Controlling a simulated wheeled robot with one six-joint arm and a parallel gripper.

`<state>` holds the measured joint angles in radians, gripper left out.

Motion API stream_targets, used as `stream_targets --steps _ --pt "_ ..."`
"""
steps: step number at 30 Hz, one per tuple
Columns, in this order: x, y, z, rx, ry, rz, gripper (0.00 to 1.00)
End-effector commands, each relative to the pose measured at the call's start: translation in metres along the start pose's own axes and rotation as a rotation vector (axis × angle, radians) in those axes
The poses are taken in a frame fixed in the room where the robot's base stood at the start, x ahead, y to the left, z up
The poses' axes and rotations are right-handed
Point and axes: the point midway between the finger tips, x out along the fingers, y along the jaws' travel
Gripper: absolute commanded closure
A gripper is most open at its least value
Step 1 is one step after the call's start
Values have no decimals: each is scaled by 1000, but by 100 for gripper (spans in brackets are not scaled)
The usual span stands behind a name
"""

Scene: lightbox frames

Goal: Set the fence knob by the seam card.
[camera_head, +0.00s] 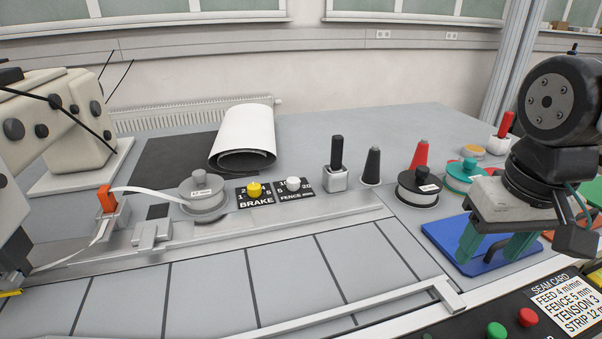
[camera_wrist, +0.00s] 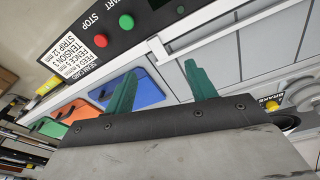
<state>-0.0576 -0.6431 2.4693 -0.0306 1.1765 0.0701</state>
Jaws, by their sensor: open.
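The fence knob (camera_head: 293,184) is a white knob on a black plate (camera_head: 283,201) marked "FENCE mm", with "20" at its right; its pointer is too small to read. The seam card (camera_head: 566,309) at the lower right reads feed 4 m/min, fence 5 mm, tension 3, strip 12 mm. The card also shows in the wrist view (camera_wrist: 78,50). My gripper (camera_head: 494,250) has green fingers, open and empty, above the blue tray (camera_head: 440,232), well to the right of the fence knob. Its fingers also show in the wrist view (camera_wrist: 160,68).
The yellow brake knob (camera_head: 254,188) sits just left of the fence knob. A white block with a black lever (camera_head: 336,166), a dark cone (camera_head: 372,166) and a black spool (camera_head: 418,190) stand right of it. Green (camera_head: 497,330) and red (camera_head: 528,317) buttons sit in front.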

Motion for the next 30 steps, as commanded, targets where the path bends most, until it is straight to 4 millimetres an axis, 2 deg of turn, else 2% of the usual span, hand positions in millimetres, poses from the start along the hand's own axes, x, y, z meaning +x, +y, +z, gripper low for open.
stream_targets --steps 1,4,8,12,15,18,21,24,27,30 --pt "-2 -6 -24 -5 4 6 44" --pt "-6 -21 -78 1 32 21 44" --pt "0 -51 -152 5 78 31 44" --pt "19 -101 -225 2 127 30 44" --pt "40 -144 -271 -4 163 23 44" --pt "64 -188 -308 -8 195 10 44" --pt "86 -226 -333 -13 220 -3 44" --pt "103 -254 -348 -16 238 -14 44" --pt "113 -270 -356 -18 249 -22 44" --pt "122 -276 -360 -16 251 -25 44"
